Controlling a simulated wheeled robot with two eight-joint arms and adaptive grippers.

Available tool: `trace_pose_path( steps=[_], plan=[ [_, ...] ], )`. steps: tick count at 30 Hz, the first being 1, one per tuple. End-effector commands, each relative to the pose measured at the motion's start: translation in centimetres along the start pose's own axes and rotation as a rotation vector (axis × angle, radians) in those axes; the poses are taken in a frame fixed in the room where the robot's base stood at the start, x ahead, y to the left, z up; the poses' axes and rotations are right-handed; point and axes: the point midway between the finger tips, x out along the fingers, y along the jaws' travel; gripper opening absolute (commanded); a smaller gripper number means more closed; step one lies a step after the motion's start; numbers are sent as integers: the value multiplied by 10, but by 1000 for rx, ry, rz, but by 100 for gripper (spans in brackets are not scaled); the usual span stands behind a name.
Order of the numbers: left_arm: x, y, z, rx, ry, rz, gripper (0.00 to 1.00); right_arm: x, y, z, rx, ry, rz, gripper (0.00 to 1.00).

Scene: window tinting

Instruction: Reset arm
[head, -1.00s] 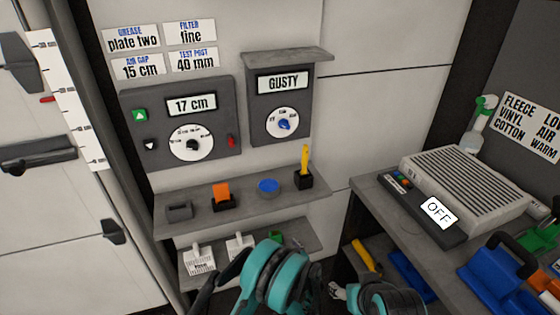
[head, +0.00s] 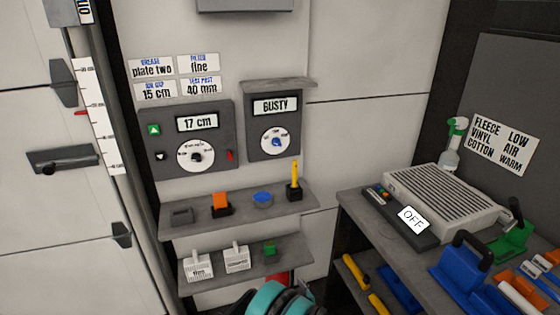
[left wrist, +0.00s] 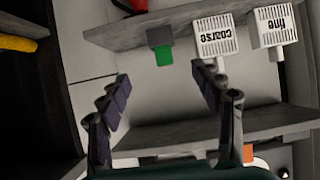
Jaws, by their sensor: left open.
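My left gripper (left wrist: 161,78) is open and empty in the left wrist view, its two dark fingers spread apart in front of the small shelves, which appear upside down. Between and beyond the fingers are a green block (left wrist: 165,55), a white filter marked coarse (left wrist: 215,37) and a white filter marked fine (left wrist: 276,27). In the head view, teal parts of my arm show at the bottom edge, below the lower shelf (head: 215,283); the fingertips cannot be made out there. My right gripper is not clearly in view.
The upper shelf (head: 238,209) holds an orange block, a blue disc and a yellow tool. Above it are a 17 cm dial panel (head: 215,110) and a second dial panel (head: 290,145). At right, a bench (head: 352,205) carries a grey unit marked OFF (head: 412,219) and blue tools.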

Motion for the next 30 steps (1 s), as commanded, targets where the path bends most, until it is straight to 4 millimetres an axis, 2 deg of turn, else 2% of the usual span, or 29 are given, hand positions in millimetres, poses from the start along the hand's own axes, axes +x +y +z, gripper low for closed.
trace_pose_path(
  steps=[11,17,23,27,30],
  plan=[
    [-9,-17,-39,26,-52,-13,65,0,0,0,0,0,0,62],
    [-20,-36,-70,50,-100,-19,65,0,0,0,0,0,0,62],
    [-44,-71,-113,82,-171,-20,65,0,0,0,0,0,0,62],
    [-75,-110,-147,110,-240,-9,65,0,0,0,0,0,0,62],
    [-101,-140,-164,129,-287,7,65,0,0,0,0,0,0,62]
  ],
)
